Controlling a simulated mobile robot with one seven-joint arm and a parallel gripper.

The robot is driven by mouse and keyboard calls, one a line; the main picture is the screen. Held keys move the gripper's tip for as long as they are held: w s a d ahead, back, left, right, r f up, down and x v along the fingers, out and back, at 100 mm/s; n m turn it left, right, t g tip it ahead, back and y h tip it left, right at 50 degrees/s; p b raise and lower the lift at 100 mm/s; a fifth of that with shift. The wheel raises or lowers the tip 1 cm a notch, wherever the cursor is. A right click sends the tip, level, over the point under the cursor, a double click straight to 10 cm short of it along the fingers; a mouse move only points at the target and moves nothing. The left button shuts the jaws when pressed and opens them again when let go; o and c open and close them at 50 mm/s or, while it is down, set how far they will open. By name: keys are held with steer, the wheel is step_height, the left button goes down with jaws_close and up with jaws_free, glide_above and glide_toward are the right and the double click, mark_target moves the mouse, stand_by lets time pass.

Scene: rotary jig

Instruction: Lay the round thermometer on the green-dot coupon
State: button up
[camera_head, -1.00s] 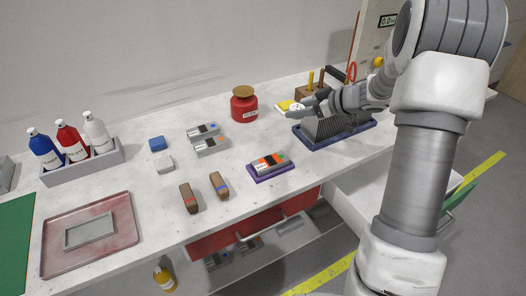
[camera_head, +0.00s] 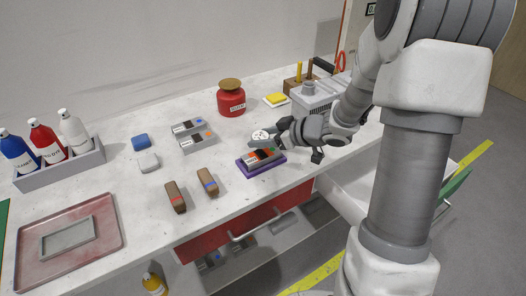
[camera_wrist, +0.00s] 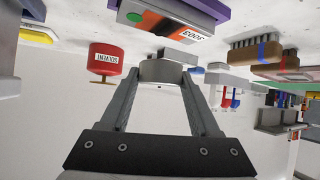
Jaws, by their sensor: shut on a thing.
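The round thermometer (camera_head: 262,135), a small disc with a white dial, is held between my gripper's fingertips (camera_head: 277,138). In the wrist view the thermometer (camera_wrist: 160,73) shows edge-on as a grey disc between the two fingers. The green-dot coupon (camera_head: 262,155) lies in a purple holder (camera_head: 265,170); it has an orange and black label. In the wrist view the coupon (camera_wrist: 180,26) shows its green dot and sits beyond the thermometer. My gripper is above the coupon, partly covering it in the head view. I cannot tell whether the thermometer touches it.
Two grey coupons (camera_head: 195,137) with blue and orange dots lie behind left. Two brown brushes (camera_head: 207,182) lie at left. A red solvent tin (camera_head: 231,101) stands behind. A grey finned block (camera_head: 313,97) stands at right. A pink tray (camera_head: 100,240) is at front left.

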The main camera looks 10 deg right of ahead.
mark_target(263, 155)
steer(key=shift+f+b, duration=0.8)
steer(key=shift+f, duration=1.15)
steer(key=shift+f, duration=0.15)
steer(key=o, duration=1.4)
steer(key=shift+r, duration=0.25)
steer(key=shift+p+v, duration=1.7)
steer(key=shift+v, duration=4.25)
